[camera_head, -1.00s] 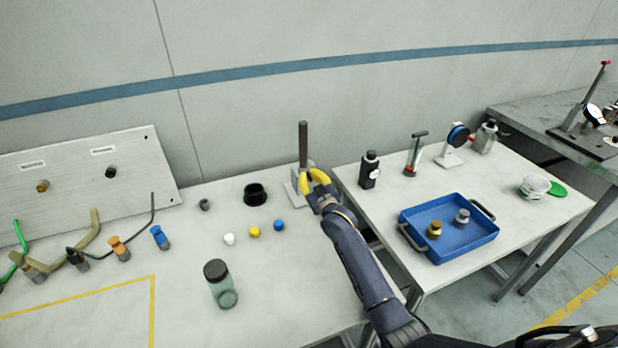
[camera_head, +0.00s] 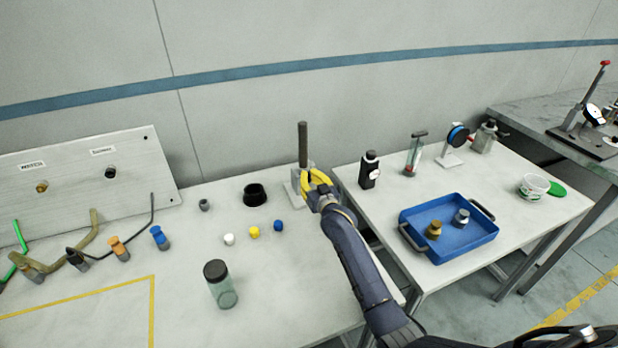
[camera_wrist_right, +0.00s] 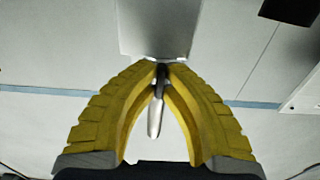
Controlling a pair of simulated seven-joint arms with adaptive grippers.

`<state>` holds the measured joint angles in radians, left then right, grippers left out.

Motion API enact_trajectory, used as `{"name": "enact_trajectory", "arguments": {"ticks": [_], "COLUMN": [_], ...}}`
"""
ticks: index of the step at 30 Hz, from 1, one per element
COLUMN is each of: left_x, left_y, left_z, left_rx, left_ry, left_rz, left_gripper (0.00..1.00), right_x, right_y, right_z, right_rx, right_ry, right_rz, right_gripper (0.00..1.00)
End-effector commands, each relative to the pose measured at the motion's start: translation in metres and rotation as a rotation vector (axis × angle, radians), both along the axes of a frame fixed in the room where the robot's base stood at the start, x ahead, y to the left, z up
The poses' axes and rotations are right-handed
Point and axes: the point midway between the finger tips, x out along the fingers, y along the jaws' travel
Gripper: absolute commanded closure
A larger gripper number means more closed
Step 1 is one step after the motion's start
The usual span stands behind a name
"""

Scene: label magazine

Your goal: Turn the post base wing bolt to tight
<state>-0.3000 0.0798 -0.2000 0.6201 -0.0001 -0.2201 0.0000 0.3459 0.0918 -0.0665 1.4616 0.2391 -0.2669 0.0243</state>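The post (camera_head: 303,143) stands upright in its grey base (camera_head: 297,187) near the right edge of the left table. My right gripper (camera_head: 309,175) is at the base, its yellow fingers against the front of it. In the right wrist view the fingertips (camera_wrist_right: 161,66) close together on the small metal wing bolt (camera_wrist_right: 156,112), just below the pale base block (camera_wrist_right: 158,28). One wing of the bolt hangs down between the bowed fingers, tilted a little from upright. How tight the bolt is cannot be seen. My left gripper is not in view.
A black cup (camera_head: 255,194) and small white, yellow and blue caps (camera_head: 254,232) lie left of the post. A dark-lidded jar (camera_head: 221,284) stands nearer. On the right table are a black bottle (camera_head: 369,170) and a blue tray (camera_head: 450,250).

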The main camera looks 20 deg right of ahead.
Motion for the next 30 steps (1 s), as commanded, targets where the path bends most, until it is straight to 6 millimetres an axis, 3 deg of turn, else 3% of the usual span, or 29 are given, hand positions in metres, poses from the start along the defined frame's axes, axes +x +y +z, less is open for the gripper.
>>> {"name": "enact_trajectory", "arguments": {"ticks": [4, 5, 10, 20, 30], "left_x": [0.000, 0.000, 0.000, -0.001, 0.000], "left_y": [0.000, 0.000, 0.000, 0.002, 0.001], "left_z": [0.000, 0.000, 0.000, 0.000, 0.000], "left_rx": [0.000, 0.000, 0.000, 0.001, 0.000], "left_ry": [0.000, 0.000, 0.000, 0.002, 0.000], "left_rz": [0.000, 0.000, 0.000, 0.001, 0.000], "left_gripper": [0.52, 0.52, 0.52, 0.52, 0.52], "right_x": [0.000, 0.000, 0.000, -0.003, -0.051], "right_y": [0.000, 0.000, 0.000, 0.000, -0.003], "right_z": [0.001, 0.001, 0.001, 0.000, -0.001], "right_rx": [0.001, 0.001, 0.000, -0.001, -0.001], "right_ry": [-0.002, -0.002, -0.001, 0.000, 0.001], "right_rz": [0.000, 0.000, 0.000, 0.000, 0.000], "right_gripper": [1.00, 0.89, 0.69, 0.69, 0.69]}}
